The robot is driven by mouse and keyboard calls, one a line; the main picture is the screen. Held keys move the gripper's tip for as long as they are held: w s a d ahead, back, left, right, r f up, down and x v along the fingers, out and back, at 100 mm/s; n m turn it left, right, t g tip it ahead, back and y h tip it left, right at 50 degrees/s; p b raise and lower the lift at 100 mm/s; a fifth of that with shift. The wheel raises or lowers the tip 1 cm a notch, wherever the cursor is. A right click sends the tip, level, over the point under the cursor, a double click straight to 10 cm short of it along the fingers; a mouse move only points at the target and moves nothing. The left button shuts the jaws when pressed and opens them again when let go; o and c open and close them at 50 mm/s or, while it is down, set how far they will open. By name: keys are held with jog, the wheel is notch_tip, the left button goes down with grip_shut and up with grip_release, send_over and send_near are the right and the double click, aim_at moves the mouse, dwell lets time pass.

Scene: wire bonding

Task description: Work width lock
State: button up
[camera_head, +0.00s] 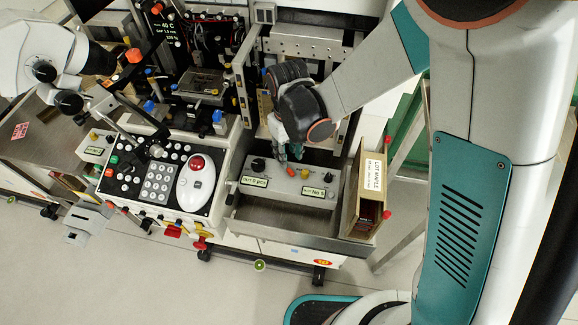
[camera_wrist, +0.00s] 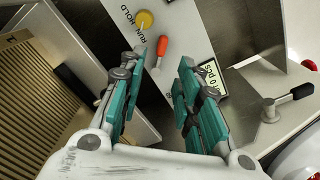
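A light panel (camera_head: 279,180) carries several small controls. An orange lever (camera_head: 291,171) stands near its middle and also shows in the wrist view (camera_wrist: 161,47). Beside it is a yellow knob (camera_wrist: 146,20) with a RUN HOLD label. No readable label tells which control is the work width lock. My gripper (camera_wrist: 165,62) is open and empty, with its teal fingertips close to the orange lever, which lies just beyond the gap.
A LOT MAPLE box (camera_head: 367,200) stands right of the panel. A keypad console (camera_head: 157,180) with a white mouse (camera_head: 195,185) is on the left. A slatted tan part (camera_wrist: 38,95) fills the wrist view's left. Machine frames stand behind my gripper.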

aim_at(288, 168)
notch_tip(288, 168, down, 6)
jog(key=shift+f+b, duration=0.25)
jog(key=shift+b, duration=0.65)
grip_shut()
